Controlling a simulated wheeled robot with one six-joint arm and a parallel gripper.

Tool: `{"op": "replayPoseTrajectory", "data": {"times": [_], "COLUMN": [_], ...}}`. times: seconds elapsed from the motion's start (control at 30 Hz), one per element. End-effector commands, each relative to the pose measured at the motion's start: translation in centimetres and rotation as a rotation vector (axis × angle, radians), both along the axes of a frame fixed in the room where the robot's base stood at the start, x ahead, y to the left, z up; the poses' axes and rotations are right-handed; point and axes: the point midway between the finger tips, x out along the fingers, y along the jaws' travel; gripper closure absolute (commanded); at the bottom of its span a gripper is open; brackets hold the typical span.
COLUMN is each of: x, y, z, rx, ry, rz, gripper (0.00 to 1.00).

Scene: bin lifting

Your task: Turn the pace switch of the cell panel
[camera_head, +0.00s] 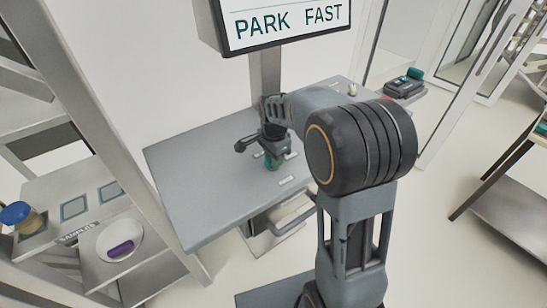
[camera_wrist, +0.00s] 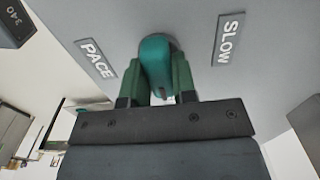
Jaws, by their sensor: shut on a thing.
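The pace switch is a teal knob (camera_wrist: 154,62) on the grey cell panel (camera_wrist: 200,15). A PACE label (camera_wrist: 97,58) is on its left and a SLOW label (camera_wrist: 229,38) on its right in the wrist view. My gripper (camera_wrist: 157,80) has its two green fingers closed on the knob, one on each side. In the head view my gripper (camera_head: 272,160) is down at the panel (camera_head: 205,185), and the knob is mostly hidden there. A screen (camera_head: 285,22) above the panel reads PARK FAST; its upper part is cut off.
A white dish with a purple item (camera_head: 121,249) and a blue-lidded jar (camera_head: 20,216) stand on a shelf at the left. A dark device with a teal part (camera_head: 404,84) is at the back right. A frame post (camera_head: 120,130) stands left of the panel.

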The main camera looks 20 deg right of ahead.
Motion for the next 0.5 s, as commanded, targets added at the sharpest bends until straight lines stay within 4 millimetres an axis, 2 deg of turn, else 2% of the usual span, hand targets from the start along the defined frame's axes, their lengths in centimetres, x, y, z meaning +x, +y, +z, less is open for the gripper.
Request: {"op": "replayPoseTrajectory", "data": {"times": [0.03,0.17,0.5], "x": [0.0,-0.01,0.03], "y": [0.0,0.0,0.0], "z": [0.01,0.01,0.01], "rx": [0.0,0.0,0.0], "ry": [0.0,0.0,0.0], "rz": [0.0,0.0,0.07], "gripper": [0.86,0.98,0.98]}}
